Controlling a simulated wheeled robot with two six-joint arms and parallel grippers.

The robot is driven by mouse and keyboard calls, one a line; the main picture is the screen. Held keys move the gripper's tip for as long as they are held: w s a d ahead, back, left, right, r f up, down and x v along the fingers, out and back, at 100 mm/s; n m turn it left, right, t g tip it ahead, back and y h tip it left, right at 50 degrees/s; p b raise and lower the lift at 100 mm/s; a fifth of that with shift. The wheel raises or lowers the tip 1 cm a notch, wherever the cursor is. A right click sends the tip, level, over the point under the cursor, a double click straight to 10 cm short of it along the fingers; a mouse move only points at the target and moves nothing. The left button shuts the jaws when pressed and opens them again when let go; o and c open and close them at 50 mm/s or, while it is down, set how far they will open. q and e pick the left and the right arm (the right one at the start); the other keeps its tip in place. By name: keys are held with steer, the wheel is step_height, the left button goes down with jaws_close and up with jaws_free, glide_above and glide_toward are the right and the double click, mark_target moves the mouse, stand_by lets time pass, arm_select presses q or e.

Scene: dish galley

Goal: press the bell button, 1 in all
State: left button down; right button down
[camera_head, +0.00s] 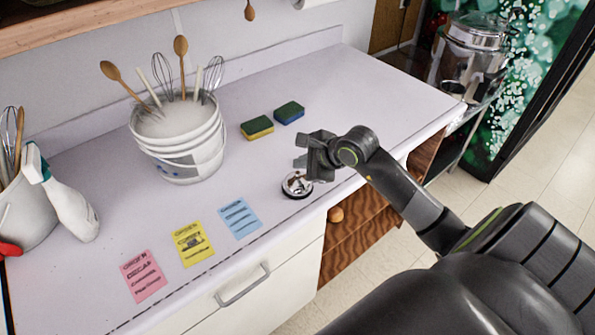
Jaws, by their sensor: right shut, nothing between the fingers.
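A small silver bell (297,185) with a dark base sits on the white counter near its front edge. Its top is partly hidden by my right gripper. My right gripper (301,163) is shut and empty, just above and behind the bell in the picture. I cannot tell whether its fingertips touch the bell's button. My right arm comes in from the lower right. My left gripper is not in view.
A white bucket (181,168) of whisks and spoons stands behind left. Two sponges (257,128) (289,112) lie behind the bell. Pink (143,276), yellow (190,243) and blue (240,217) notes lie along the front. A spray bottle (72,208) stands at left.

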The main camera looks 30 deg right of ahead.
steer(key=shift+r, duration=0.1)
step_height(320, 180, up, 5)
steer(key=p, duration=0.2)
steer(key=shift+p, duration=0.4)
steer(key=shift+a, duration=0.1)
stand_by(0.4)
